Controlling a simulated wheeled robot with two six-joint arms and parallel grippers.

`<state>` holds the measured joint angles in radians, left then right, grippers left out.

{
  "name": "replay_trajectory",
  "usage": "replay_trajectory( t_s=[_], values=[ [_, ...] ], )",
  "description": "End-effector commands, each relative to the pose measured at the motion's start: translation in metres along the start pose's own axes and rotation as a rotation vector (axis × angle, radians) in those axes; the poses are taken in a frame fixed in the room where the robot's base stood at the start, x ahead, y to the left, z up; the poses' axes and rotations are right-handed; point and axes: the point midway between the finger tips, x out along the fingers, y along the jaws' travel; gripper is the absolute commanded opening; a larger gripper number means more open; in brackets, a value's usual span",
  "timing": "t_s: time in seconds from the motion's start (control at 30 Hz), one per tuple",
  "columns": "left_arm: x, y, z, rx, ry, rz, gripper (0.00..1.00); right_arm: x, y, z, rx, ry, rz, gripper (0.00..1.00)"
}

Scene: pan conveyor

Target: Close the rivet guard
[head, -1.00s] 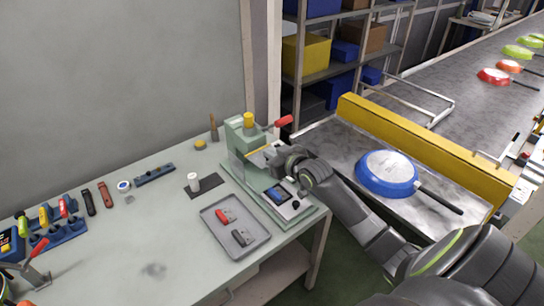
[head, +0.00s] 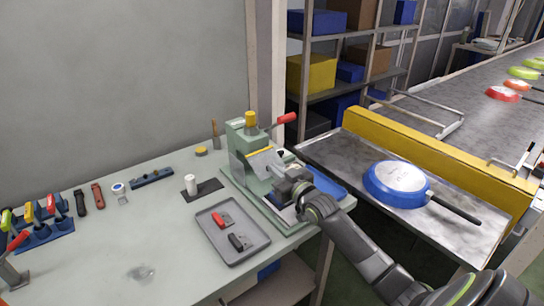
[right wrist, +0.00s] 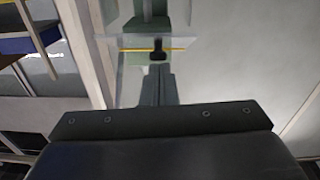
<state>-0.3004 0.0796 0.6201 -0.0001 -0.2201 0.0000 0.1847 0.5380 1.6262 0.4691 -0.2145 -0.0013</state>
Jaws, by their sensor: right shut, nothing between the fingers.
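The rivet press (head: 243,140) is a pale green machine with a yellow cap and a red-handled lever (head: 286,119), standing at the right end of the bench. Its guard (head: 265,161) is a clear panel with a yellow strip, at the front of the press and tilted. In the right wrist view the guard (right wrist: 135,44) lies just beyond the fingertips, with a dark knob on its yellow strip. My right gripper (head: 284,170) is shut and empty, close in front of the guard; I cannot tell whether they touch. It hides part of the press base. My left gripper is out of view.
A grey tray (head: 214,246) with a red and a dark handle lies left of the press. A white cylinder (head: 190,185) stands on a dark pad. A blue pan (head: 378,191) rests on the metal table to the right, before the yellow rail (head: 440,148).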

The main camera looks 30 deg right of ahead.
Motion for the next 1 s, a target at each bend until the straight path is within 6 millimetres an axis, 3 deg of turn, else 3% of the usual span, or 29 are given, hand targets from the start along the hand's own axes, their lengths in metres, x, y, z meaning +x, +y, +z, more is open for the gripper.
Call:
replay_trajectory(
  t_s=[0.3, 1.0],
  values=[
    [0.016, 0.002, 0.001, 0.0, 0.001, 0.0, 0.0, 0.002, -0.001, 0.015, 0.0, -0.001, 0.0, 0.0],
    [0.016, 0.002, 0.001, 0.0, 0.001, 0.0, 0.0, 0.002, -0.001, 0.015, 0.0, -0.001, 0.0, 0.0]
  ],
)
